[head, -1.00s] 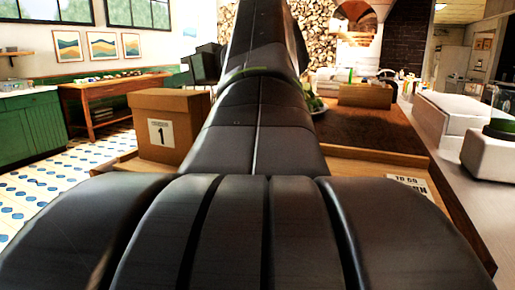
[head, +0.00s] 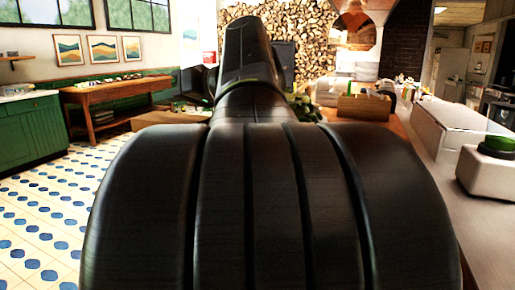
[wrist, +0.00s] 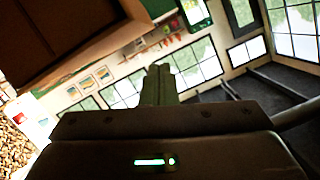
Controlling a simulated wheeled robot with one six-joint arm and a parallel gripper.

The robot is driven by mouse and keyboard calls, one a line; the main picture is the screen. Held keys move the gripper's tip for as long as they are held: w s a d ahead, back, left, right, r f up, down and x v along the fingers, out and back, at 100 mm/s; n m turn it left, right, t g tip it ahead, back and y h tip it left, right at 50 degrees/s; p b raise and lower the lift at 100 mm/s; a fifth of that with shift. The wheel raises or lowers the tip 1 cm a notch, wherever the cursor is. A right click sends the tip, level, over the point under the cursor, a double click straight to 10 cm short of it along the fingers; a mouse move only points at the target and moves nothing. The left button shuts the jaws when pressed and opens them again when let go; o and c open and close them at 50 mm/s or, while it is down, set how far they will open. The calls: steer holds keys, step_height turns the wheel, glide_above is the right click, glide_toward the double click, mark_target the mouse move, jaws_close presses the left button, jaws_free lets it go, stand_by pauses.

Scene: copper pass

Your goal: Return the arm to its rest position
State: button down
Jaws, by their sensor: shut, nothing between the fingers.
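My dark arm fills the middle of the head view and hides much of the worktop behind it. My gripper (wrist: 159,72) shows in the wrist view with its greenish fingers together and nothing between them. The gripper cannot be made out in the head view. The wrist view is strongly tilted and looks across the room at windows and pictures. A brown boxy surface (wrist: 65,35) fills its upper left corner, apart from the fingers.
On the right, a pale counter holds a long white box (head: 450,126) and a white device with a green top (head: 488,168). A wooden crate (head: 364,107) stands beyond my arm. A wooden side table (head: 112,92) and green cabinets (head: 30,130) stand left; tiled floor between is clear.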

steer(key=shift+w+d+r+m+g+y+p, duration=0.15)
steer(key=shift+w+r+m+g+y+p, duration=0.3)
steer(key=shift+p, duration=0.65)
steer(key=shift+w+d+r+m+g+h+p, duration=0.2)
steer(key=shift+r+m+p, duration=0.4)
steer(key=shift+p, duration=0.45)
steer(key=shift+w+d+r+m+y+p, duration=0.1)
steer(key=shift+w+m+y+p, duration=0.2)
steer(key=shift+m+p, duration=0.35)
steer(key=shift+w+d+m+p, duration=0.1)
steer(key=shift+w+m+p, duration=0.25)
steer(key=shift+p, duration=0.4)
